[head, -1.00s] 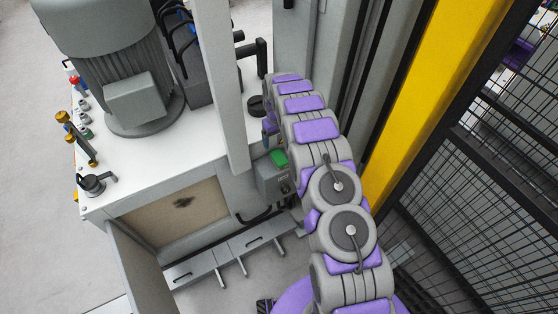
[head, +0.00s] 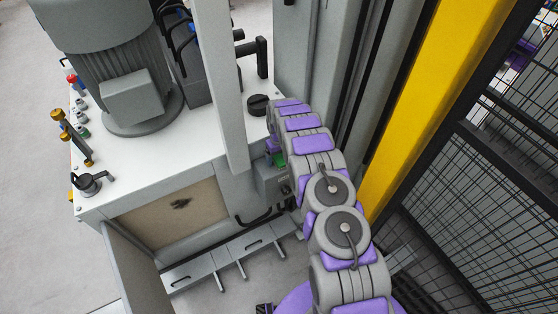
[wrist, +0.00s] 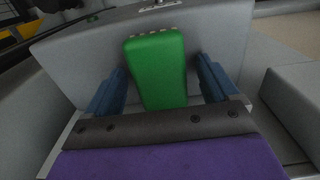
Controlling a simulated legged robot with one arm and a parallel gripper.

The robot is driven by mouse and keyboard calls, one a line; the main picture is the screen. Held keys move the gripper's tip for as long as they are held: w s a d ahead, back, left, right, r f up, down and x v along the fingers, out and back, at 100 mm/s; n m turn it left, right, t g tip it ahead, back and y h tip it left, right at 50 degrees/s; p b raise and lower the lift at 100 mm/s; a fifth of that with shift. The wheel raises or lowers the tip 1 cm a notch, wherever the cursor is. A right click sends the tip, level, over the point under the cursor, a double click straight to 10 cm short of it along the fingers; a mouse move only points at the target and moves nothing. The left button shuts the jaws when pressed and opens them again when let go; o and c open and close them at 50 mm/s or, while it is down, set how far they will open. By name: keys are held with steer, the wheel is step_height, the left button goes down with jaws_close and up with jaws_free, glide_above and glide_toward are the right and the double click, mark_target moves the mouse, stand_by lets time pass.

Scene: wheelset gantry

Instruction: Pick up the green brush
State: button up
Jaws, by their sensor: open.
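The green brush (wrist: 157,72) is a rounded green block in the wrist view. It stands against a grey surface, with a row of small pale tufts along its top edge. My gripper (wrist: 161,66) is open, with one blue finger on each side of the brush. In the head view the brush (head: 280,160) is a small green patch on a grey box, partly covered by my arm. My gripper's fingers are mostly hidden there.
A white-topped machine cabinet (head: 150,165) with a grey motor (head: 105,60) stands at the left. A pale upright post (head: 222,90) rises close left of my arm. A yellow column (head: 415,90) and black mesh fence (head: 470,190) stand at the right.

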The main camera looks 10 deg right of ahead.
mark_target(279, 156)
steer(key=shift+r, duration=0.1)
steer(key=c, duration=1.2)
steer(key=shift+o, duration=0.2)
steer(key=shift+r, duration=0.1)
steer(key=shift+r+p, duration=0.3)
steer(key=shift+r, duration=0.35)
step_height(279, 156, up, 2)
steer(key=shift+r+p, duration=0.2)
steer(key=shift+p, duration=0.25)
steer(key=s+r+p, duration=0.1)
steer(key=s+p, duration=0.2)
steer(key=s, duration=1.2)
step_height(279, 156, up, 26)
steer(key=s+m, duration=0.2)
steer(key=m, duration=0.1)
steer(key=shift+r+m, duration=0.25)
steer(key=shift+m, duration=0.05)
